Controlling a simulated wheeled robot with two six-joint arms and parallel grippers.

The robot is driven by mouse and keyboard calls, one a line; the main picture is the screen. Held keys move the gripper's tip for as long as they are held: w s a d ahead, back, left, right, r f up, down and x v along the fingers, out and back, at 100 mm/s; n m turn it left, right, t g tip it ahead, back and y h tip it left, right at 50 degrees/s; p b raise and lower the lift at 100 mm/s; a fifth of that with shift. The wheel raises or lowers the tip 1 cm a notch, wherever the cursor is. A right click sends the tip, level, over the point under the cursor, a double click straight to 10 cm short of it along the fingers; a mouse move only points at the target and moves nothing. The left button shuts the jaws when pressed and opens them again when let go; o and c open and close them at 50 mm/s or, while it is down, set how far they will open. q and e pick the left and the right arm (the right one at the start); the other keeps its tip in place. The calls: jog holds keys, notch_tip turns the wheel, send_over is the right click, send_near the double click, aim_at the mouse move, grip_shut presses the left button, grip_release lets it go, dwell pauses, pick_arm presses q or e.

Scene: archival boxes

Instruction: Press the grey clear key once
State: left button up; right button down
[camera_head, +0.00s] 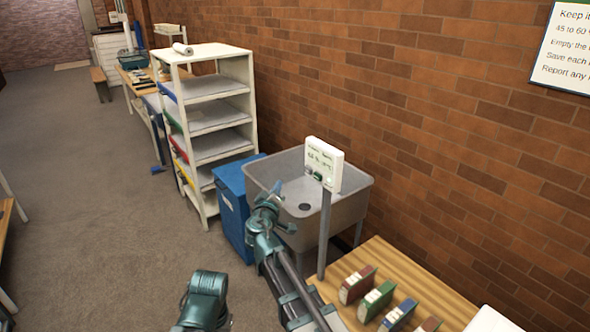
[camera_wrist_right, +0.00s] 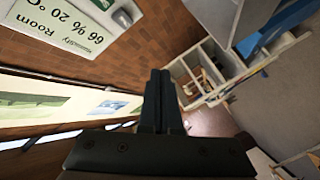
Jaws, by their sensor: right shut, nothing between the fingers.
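A white panel (camera_head: 325,162) with dark writing stands on a grey post in front of the sink. A small green part (camera_head: 318,176) shows low on its face; I cannot clearly make out the grey clear key there. In the right wrist view the panel (camera_wrist_right: 62,28) is at the top left, with room humidity and temperature text and a green part (camera_wrist_right: 103,3) at the top edge. My right gripper (camera_head: 274,190) is left of the panel, apart from it. Its fingers (camera_wrist_right: 160,95) are together and empty.
A grey sink (camera_head: 357,198) stands behind the post, with a blue bin (camera_head: 232,205) to its left. A white shelf rack (camera_head: 205,75) is further back. A wooden table (camera_head: 330,290) at the lower right holds several small coloured boxes.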

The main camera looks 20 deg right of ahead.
aim_at(308, 170)
jog(key=shift+w+a+r, duration=0.15)
jog(key=shift+w, duration=0.05)
jog(key=w+d, duration=0.3)
jog(key=d, duration=0.5)
jog(key=shift+d, duration=0.15)
dwell(0.4)
jog(key=shift+d, duration=0.1)
dwell(1.9)
jog(key=shift+w+d, duration=0.15)
jog(key=shift+d, duration=0.15)
jog(key=shift+w+d, duration=0.15)
jog(key=shift+d, duration=0.3)
dwell(0.8)
jog(key=shift+a, duration=0.1)
jog(key=shift+s+a, duration=0.35)
jog(key=shift+a, duration=0.4)
